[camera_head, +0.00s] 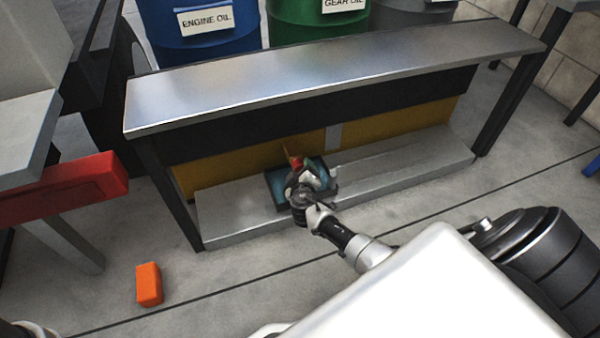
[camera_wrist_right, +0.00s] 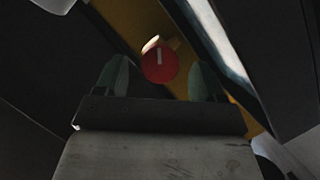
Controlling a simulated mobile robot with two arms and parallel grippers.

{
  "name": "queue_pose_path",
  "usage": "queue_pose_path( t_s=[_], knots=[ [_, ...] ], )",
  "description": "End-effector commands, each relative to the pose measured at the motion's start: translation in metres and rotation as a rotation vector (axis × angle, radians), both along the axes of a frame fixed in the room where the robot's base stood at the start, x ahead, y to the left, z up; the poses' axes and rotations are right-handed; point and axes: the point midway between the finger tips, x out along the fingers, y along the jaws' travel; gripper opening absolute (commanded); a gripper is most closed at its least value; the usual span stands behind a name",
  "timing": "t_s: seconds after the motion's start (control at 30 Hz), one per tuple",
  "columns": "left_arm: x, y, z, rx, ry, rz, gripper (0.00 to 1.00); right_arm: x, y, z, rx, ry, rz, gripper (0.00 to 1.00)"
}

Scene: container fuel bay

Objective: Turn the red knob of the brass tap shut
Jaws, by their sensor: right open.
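The red knob (camera_wrist_right: 159,63) of the brass tap shows in the right wrist view as a round red disc with a pale bar mark. It lies between and just beyond the two fingertips of my right gripper (camera_wrist_right: 160,80), which is open, with a gap on each side. A bit of brass (camera_wrist_right: 152,43) shows behind the knob. In the head view my right gripper (camera_head: 306,184) reaches in under the bench over a dark blue tray, and hides most of the tap. A small red and brass part (camera_head: 296,162) shows just past it.
The metal bench (camera_head: 330,72) overhangs the tap, with a yellow panel (camera_head: 250,160) behind. The tray (camera_head: 278,196) stands on a low grey ledge (camera_head: 235,222). Blue and green drums stand behind the bench. An orange block (camera_head: 149,284) lies on the floor at the left.

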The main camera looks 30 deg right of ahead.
Motion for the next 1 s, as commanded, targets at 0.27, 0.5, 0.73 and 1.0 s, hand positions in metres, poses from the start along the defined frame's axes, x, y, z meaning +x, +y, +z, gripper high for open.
queue_pose_path(
  t_s=[0.27, 0.5, 0.73, 1.0],
  knots=[
    [-0.006, 0.000, -0.011, 0.001, -0.017, 0.001, 0.70, 0.024, -0.013, -0.009, 0.000, 0.000, 0.001, 0.70],
    [-0.006, 0.000, -0.010, 0.001, -0.018, 0.001, 0.70, 0.025, -0.014, -0.008, 0.001, 0.000, 0.002, 0.70],
    [-0.006, 0.000, -0.010, 0.002, -0.018, 0.001, 0.70, 0.025, -0.014, -0.008, 0.001, 0.000, 0.002, 0.44],
    [-0.006, 0.000, -0.010, 0.002, -0.019, 0.001, 0.70, 0.025, -0.014, -0.008, 0.004, 0.000, 0.002, 0.20]
  ],
)
